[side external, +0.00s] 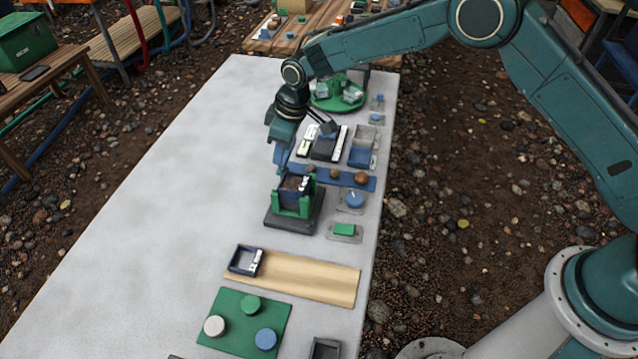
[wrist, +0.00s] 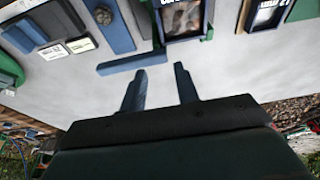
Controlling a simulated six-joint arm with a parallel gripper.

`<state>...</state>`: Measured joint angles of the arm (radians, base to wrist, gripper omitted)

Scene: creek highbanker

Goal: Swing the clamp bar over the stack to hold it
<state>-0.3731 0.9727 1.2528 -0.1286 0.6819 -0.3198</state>
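The stack (side external: 295,186) sits between green uprights on a dark base (side external: 306,217) in the middle of the table. In the wrist view, the stack (wrist: 182,20) is at the top, just beyond the fingers. A blue bar, apparently the clamp bar (wrist: 125,63), lies out to the stack's left there, its right end near the stack's corner and not across the top. My gripper (wrist: 160,70) is open, its two fingers apart with nothing between them. In the side view, my gripper (side external: 281,160) points down beside the stack; its fingertips and the bar are hard to separate there.
A blue strip (side external: 345,179) with several rocks lies behind the fixture. A blue knob (side external: 355,199) and a green block (side external: 344,229) are to its right. A dark tray (side external: 246,262) on a wooden board (side external: 310,279) is in front. The table's left side (side external: 170,220) is clear.

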